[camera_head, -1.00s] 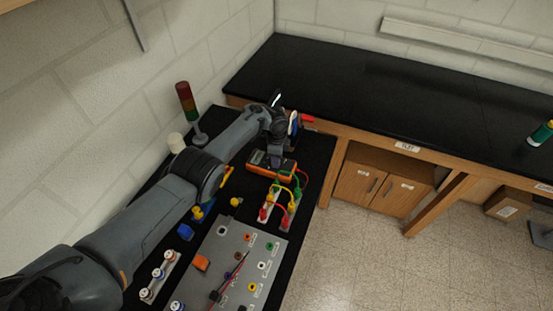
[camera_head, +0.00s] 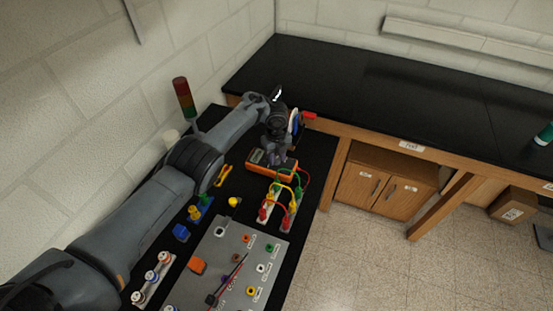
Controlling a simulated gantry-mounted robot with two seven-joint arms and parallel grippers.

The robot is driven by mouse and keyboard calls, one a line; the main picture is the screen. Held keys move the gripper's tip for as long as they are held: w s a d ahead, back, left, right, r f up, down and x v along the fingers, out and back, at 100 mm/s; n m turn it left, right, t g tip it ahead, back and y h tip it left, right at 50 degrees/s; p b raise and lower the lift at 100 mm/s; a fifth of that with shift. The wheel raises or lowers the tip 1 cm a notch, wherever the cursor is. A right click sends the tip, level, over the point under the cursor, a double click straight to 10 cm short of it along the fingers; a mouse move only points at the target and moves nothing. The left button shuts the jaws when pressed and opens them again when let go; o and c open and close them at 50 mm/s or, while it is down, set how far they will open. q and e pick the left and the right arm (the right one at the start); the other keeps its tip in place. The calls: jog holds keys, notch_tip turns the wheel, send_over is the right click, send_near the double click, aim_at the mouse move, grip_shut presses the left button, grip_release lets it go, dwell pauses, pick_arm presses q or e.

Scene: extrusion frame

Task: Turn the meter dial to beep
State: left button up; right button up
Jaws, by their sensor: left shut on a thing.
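The orange meter (camera_head: 262,169) lies on the black bench top near its right side. A grey screen shows on its left part. My left gripper (camera_head: 278,158) is over the meter, pointing down, and hides the dial. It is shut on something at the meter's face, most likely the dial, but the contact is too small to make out. My right gripper is not in view.
Red, yellow and green leads on terminal strips (camera_head: 268,212) stand just in front of the meter. A grey panel with sockets (camera_head: 215,255) lies nearer. A red-green signal tower (camera_head: 183,98) stands at the left wall. A long black counter (camera_head: 400,90) runs behind.

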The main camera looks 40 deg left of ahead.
aim_at(277, 159)
pick_arm(q)
jog(key=shift+f+m+b, duration=0.1)
jog(key=shift+m+b, duration=0.45)
jog(key=shift+m, duration=1.05)
jog(key=o, duration=1.1)
jog(key=shift+c, duration=0.2)
notch_tip(277, 159, up, 11)
jog(key=p, duration=0.1)
jog(key=shift+p, duration=0.4)
jog(key=shift+d, duration=0.1)
